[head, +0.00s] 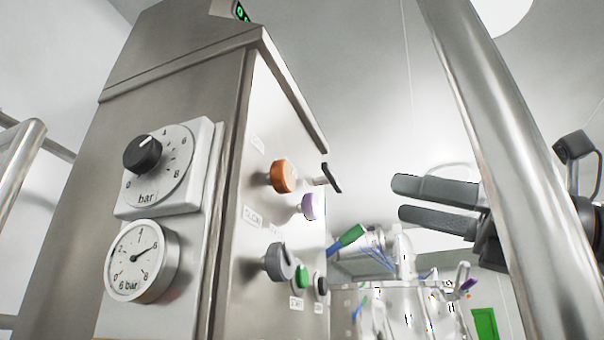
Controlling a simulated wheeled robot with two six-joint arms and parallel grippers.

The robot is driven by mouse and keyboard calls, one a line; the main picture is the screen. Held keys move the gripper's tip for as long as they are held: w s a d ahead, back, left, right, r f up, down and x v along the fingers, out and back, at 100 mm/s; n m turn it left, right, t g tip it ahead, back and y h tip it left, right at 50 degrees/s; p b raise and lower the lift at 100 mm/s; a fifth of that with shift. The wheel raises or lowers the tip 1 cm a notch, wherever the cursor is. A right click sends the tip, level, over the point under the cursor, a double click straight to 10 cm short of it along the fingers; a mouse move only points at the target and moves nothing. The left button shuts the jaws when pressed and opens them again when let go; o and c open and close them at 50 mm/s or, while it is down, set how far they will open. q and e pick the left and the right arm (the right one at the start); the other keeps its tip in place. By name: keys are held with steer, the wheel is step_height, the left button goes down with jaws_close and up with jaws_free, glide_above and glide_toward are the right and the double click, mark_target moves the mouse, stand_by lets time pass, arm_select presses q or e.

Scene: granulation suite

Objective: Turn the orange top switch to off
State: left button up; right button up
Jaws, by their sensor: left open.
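The orange top switch (284,176) is a round knob on the right-hand face of the steel cabinet (250,215), at the top of a group of controls. A small label sits above it. Its exact setting cannot be read from this angle. My left gripper (399,199) is to the right of the orange switch, clear of the panel. Its two dark fingers are parted, point left and hold nothing. My right gripper is not in view.
Beside the orange switch are a black handle (331,178) and a purple knob (313,206). Below are a grey selector (278,262), a green button (302,277) and a black button (321,285). A thick steel post (505,165) stands at right. White equipment (405,305) is behind.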

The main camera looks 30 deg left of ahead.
mark_target(290, 176)
arm_select(q)
steer(key=p+x, duration=0.4)
steer(key=x, duration=1.1)
steer(key=shift+w+f, duration=0.1)
steer(key=shift+f, duration=0.05)
steer(key=c, duration=1)
